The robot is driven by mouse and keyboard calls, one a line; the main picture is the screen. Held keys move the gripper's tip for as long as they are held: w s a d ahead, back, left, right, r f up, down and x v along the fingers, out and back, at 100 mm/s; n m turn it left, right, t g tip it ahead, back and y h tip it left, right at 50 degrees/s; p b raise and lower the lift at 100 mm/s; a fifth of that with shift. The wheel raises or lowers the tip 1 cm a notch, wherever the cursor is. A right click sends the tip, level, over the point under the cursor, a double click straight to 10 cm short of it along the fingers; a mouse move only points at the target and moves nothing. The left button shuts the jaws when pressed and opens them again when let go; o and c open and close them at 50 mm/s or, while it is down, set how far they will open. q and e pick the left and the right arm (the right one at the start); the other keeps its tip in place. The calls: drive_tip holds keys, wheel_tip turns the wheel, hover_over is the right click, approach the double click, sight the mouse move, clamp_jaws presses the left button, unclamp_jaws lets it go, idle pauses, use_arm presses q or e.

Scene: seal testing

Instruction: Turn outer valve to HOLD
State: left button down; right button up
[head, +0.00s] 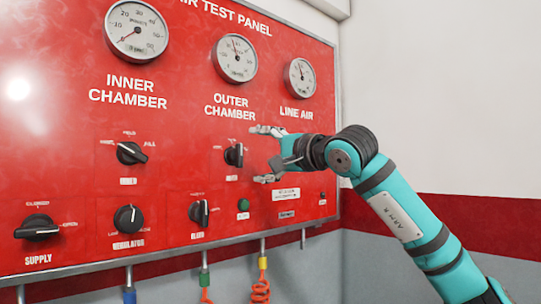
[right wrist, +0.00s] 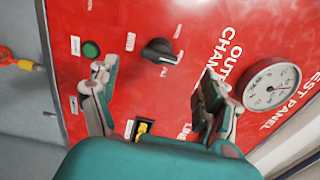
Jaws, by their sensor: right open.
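The outer valve is a black knob (head: 233,154) on the red panel, below the OUTER CHAMBER lettering. Its handle looks roughly upright in the head view. Its small position labels are too blurred or covered to read fully. My right gripper (head: 264,154) is open, just right of the knob and apart from it, with its fingers pointing at the panel. In the right wrist view the knob (right wrist: 160,51) shows beyond and between the open fingertips (right wrist: 156,77), with nothing held. My left gripper is not in view.
The inner valve knob (head: 131,153) is to the left. Below are the supply knob (head: 37,228), regulator knob (head: 128,219), another black knob (head: 199,212) and a green button (head: 243,204). Gauges (head: 235,58) sit above.

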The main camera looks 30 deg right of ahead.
drive_tip(key=s, duration=0.2)
drive_tip(key=shift+s+d, duration=0.15)
drive_tip(key=shift+s, duration=0.2)
